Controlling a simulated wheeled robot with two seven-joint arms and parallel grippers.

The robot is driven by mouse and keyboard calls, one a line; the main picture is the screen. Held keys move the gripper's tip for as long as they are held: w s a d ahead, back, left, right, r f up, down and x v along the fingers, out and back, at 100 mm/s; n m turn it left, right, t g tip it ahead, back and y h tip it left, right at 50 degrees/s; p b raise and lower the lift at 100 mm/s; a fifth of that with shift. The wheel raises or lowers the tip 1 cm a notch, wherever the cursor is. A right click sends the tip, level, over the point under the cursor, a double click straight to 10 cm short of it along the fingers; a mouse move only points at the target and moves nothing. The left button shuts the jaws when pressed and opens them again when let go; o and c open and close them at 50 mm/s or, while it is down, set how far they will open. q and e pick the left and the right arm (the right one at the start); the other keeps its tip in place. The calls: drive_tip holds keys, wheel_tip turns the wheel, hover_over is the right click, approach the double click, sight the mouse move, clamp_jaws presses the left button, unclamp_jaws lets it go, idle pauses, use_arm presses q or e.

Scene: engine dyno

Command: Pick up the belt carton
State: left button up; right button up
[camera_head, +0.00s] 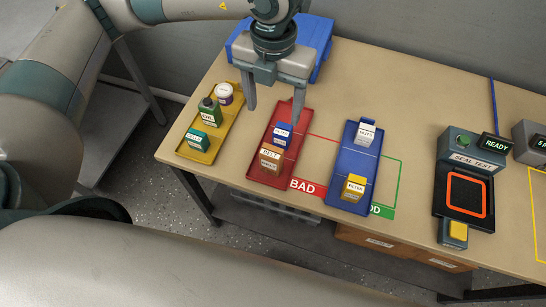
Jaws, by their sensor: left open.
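The belt carton (270,159) is a small tan and white box labelled BELT. It stands near the front end of the red tray (257,177). A blue-and-white carton (283,134) stands just behind it on the same tray. My left gripper (272,112) points down above the back of the red tray, behind both cartons. Its two fingers are wide apart with nothing between them. My right gripper is not in view.
A yellow tray (222,138) at the left holds a green can, a jar and a teal box. A blue tray (346,178) at the right holds two cartons. A blue bin (318,40) stands behind. A SEAL TEST device (470,150) is further right.

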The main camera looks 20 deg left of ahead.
use_arm(q)
drive_tip(key=shift+f, duration=0.15)
drive_tip(key=p, duration=0.4)
hover_over(271, 151)
drive_tip(key=w, duration=0.1)
wheel_tip(271, 151, down, 11)
drive_tip(key=shift+r, duration=0.1)
drive_tip(key=shift+d+f+p, duration=0.1)
drive_tip(key=shift+f+p, duration=0.2)
drive_tip(key=shift+f, duration=0.3)
drive_tip(key=shift+s+f+p, duration=0.25)
drive_tip(key=shift+f+p, duration=0.3)
drive_tip(key=shift+p, duration=0.2)
drive_tip(key=f, duration=0.1)
drive_tip(key=f+p, duration=0.1)
drive_tip(key=f, duration=0.1)
drive_tip(key=shift+s+p, duration=0.25)
drive_tip(key=shift+p, duration=0.1)
drive_tip(key=shift+f, duration=0.55)
